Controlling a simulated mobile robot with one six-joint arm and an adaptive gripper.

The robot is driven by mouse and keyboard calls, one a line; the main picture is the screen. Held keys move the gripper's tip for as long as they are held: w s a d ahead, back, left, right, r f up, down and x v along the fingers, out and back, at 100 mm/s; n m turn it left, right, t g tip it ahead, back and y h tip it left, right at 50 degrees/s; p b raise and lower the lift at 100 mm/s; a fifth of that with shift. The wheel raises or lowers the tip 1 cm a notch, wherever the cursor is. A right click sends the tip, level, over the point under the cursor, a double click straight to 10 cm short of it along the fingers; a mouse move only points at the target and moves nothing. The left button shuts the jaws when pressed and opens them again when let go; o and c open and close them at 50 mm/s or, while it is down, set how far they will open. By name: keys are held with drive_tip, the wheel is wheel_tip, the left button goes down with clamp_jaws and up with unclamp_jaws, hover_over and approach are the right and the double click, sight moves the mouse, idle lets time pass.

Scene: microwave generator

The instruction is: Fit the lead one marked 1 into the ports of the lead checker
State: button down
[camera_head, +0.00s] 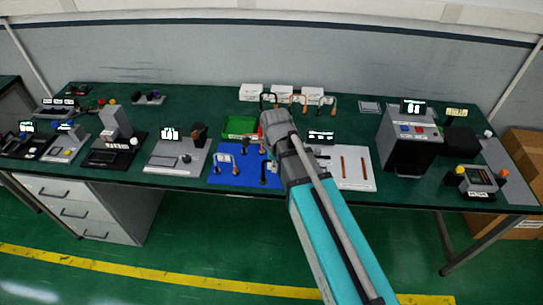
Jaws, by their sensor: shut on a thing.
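My gripper (271,148) is over the right part of the blue mat (237,179), low above the bench. My own wrist and arm cover most of it, so its fingertips show poorly. It is shut on what looks like a lead; the number on it cannot be read. A dark lead-like piece (264,176) shows just below my gripper at the mat. A white looped lead (224,158) stands on the left of the mat. A small black display (321,136) is right of my wrist; I cannot tell whether it belongs to the lead checker. No ports are clear.
Several looped leads, one orange (304,99), stand before white boxes (312,94) at the back. A green tray (240,126) lies behind the mat. A white board with copper strips (356,180) is right of my arm. A grey meter (170,163) stands left.

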drive_tip(key=shift+s+d+r, duration=0.25)
drive_tip(key=shift+s+r, duration=0.1)
drive_tip(key=shift+s, duration=0.4)
drive_tip(key=shift+d, duration=0.1)
drive_tip(key=w+d+r+p, duration=0.1)
drive_tip(key=w+d, duration=0.1)
drive_tip(key=d, duration=1.3)
drive_tip(key=shift+w+n+p, duration=0.3)
drive_tip(key=shift+p, duration=0.05)
drive_tip(key=shift+d+r, duration=0.1)
drive_tip(key=w+f+b, duration=0.9)
drive_tip(key=w, duration=0.4)
drive_tip(key=shift+a, duration=0.2)
drive_tip(key=shift+w, duration=0.1)
